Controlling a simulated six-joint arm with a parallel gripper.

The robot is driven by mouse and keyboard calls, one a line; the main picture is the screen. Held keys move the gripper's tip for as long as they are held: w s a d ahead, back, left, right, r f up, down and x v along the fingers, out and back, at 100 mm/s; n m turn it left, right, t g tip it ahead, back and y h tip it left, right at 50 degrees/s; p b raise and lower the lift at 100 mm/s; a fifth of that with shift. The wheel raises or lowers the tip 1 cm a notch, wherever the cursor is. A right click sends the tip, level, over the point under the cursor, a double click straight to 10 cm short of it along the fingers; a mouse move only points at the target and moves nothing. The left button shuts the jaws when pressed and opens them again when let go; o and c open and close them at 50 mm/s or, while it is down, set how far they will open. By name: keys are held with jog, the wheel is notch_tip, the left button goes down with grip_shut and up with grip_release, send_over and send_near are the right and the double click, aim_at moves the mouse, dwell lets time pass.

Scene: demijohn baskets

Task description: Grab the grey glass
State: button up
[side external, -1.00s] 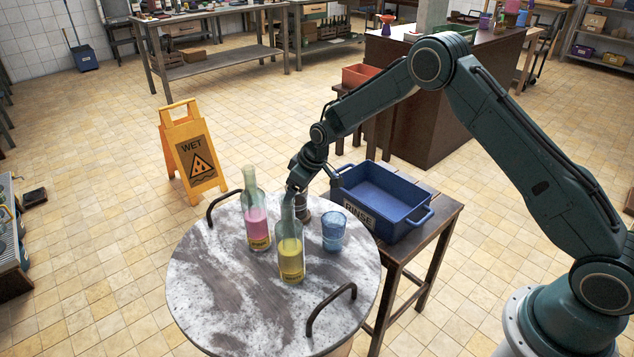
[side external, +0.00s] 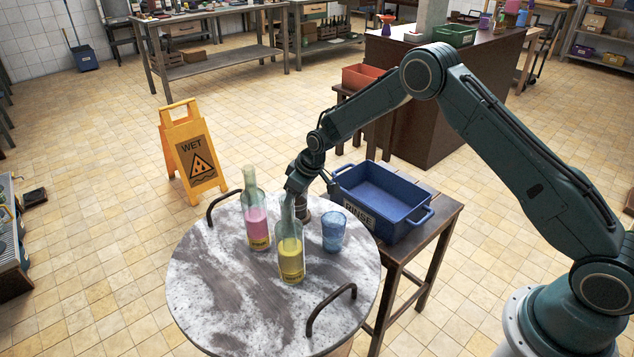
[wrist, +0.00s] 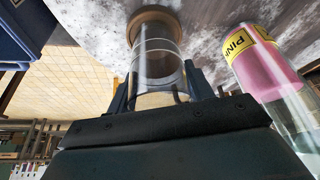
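The grey glass (wrist: 158,45) is a clear greyish tumbler with a brown band at its base. In the wrist view it stands on the round table, between the two fingers of my gripper (wrist: 161,75). The fingers are spread, one on each side of its near end; any contact is hard to make out. In the side view the glass (side external: 303,210) is partly hidden behind the yellow-filled bottle (side external: 290,255) and my gripper (side external: 298,188).
A pink-filled bottle (side external: 257,225) stands left of the glass in the side view, and a blue glass (side external: 333,232) to its right. The round table (side external: 215,300) has two raised handles. A blue RINSE tub (side external: 375,222) sits on a stool behind. The table's front left is clear.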

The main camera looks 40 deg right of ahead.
jog(key=shift+c, duration=1.2)
jog(key=shift+r, duration=0.15)
notch_tip(320, 180, up, 20)
